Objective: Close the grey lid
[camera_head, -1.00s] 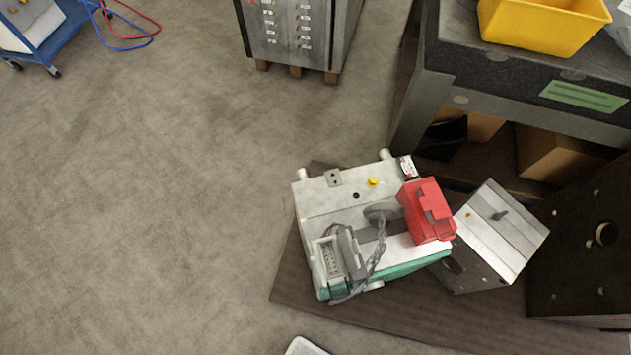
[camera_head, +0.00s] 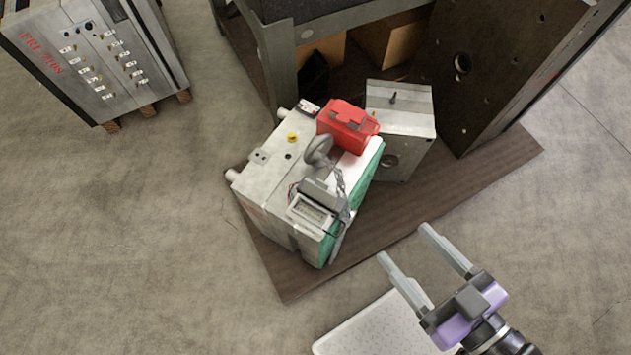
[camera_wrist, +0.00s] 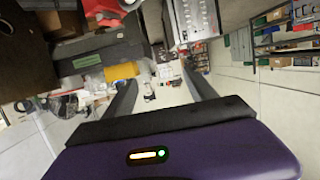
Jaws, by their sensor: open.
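A small pale box (camera_head: 309,211) with a row of contacts sits on the near end of the pale mould base (camera_head: 262,185). Its grey lid (camera_head: 322,193) stands raised at the box's far side, so the box is open. My gripper (camera_head: 404,243) is at the lower right in the head view, open and empty, its two fingers pointing up-left towards the mould base. It is clear to the right of the box and lid, not touching them. In the wrist view my open gripper (camera_wrist: 160,88) points across the room; the lid cannot be made out there.
A red box (camera_head: 347,124), a grey round handle (camera_head: 318,150) and a chain sit on the mould base near the lid. A smaller steel block (camera_head: 402,108) and a large dark plate (camera_head: 490,60) stand behind.

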